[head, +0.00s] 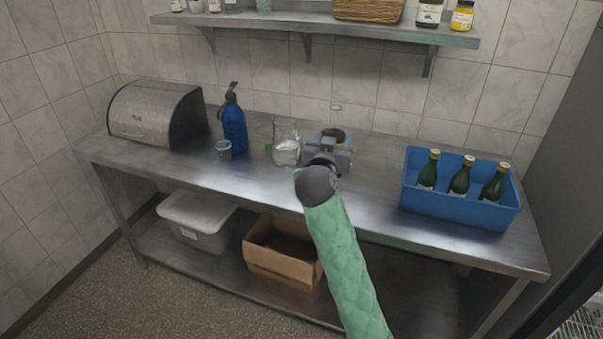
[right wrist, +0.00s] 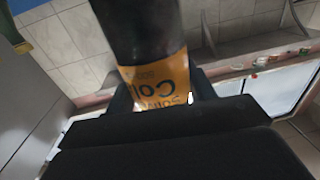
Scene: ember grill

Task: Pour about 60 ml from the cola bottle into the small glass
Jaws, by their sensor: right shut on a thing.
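The cola bottle (right wrist: 155,80) is dark with an orange label whose letters read upside down in the right wrist view. My right gripper (head: 328,154) is shut on it over the steel table; the fingers (right wrist: 163,92) close around the label. My left gripper is not in view.
The blue bottle (head: 234,128) and a metal bread box (head: 150,112) are at left. A blue crate (head: 455,211) with green bottles is at right. A shelf (head: 300,20) hangs above.

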